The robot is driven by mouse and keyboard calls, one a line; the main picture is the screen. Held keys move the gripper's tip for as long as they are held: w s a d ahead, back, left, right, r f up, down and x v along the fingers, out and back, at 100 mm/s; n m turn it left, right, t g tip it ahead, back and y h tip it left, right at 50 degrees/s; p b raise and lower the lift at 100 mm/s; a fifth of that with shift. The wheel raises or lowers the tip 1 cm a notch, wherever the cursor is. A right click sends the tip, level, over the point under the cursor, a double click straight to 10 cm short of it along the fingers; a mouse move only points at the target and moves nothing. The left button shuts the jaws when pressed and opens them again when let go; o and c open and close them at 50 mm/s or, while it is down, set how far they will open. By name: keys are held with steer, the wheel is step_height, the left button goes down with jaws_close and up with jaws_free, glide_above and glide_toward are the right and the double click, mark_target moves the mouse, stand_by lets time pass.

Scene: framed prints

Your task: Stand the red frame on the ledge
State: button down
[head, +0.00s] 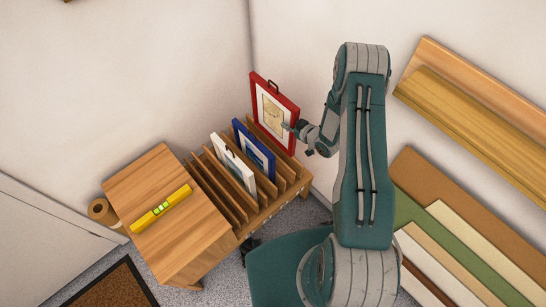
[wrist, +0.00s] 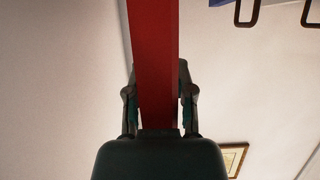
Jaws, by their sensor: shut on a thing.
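The red frame (head: 290,105) holds a pale print and has a dark hanger at its top. It stands upright at the rear end of the slotted wooden rack, its top well above the other frames. I cannot tell whether its lower edge is clear of the slots. My gripper (head: 289,127) is shut on its right side edge. In the wrist view the red frame (wrist: 154,50) runs between the two fingers of my gripper (wrist: 158,100). The wooden ledge (head: 480,125) is on the right wall, to the right of my arm.
A blue frame (head: 242,132) and a white frame (head: 225,148) stand in the rack (head: 258,217). A yellow level (head: 160,208) lies on the cabinet top (head: 150,178). A brown roll (head: 101,211) stands beside it. Several coloured boards (head: 440,225) lean below the ledge.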

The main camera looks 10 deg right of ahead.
mark_target(287, 150)
steer(key=shift+f, duration=0.1)
step_height(287, 150, down, 18)
steer(key=shift+r, duration=0.25)
stand_by(0.5)
steer(key=shift+c, duration=2.4)
jaws_free()
steer(key=shift+f, duration=0.1)
steer(key=shift+s+f, duration=0.1)
steer(key=v, duration=1)
steer(key=shift+s+r, duration=0.3)
steer(key=shift+s, duration=0.05)
steer(key=shift+a, duration=0.1)
